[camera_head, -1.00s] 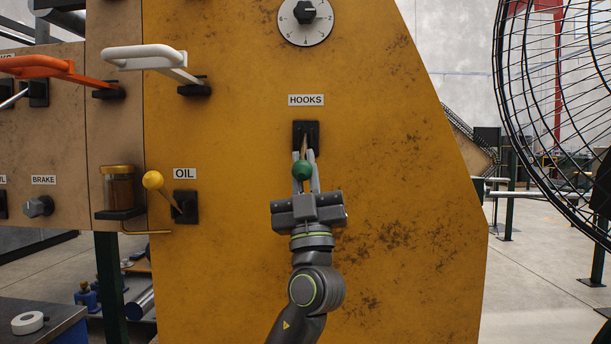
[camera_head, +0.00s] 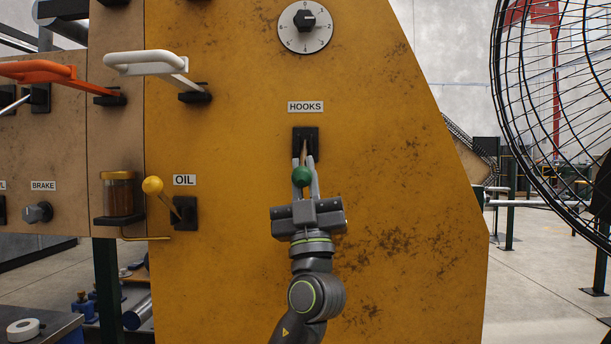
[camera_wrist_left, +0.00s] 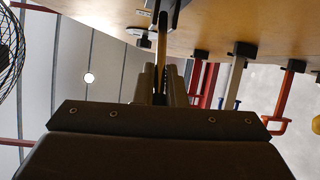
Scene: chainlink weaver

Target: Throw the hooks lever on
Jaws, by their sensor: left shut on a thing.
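The hooks lever has a green ball knob (camera_head: 302,176) on a thin stem. The stem comes out of a black slotted plate (camera_head: 306,140) below the HOOKS label (camera_head: 305,107) on the yellow panel. My left gripper (camera_head: 306,180) comes up from below, with its fingers on either side of the stem and knob, shut on the lever. The knob sits in front of the fingers and hides part of the grip. In the left wrist view the lever's stem (camera_wrist_left: 160,60) runs between the two fingers. My right gripper is not in view.
A yellow-knobbed OIL lever (camera_head: 153,186) stands to the left, beside a brown oil jar (camera_head: 118,195). White (camera_head: 150,62) and orange (camera_head: 45,72) handles jut out at upper left. A dial (camera_head: 305,27) is above. A wire fan guard (camera_head: 560,100) is at right.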

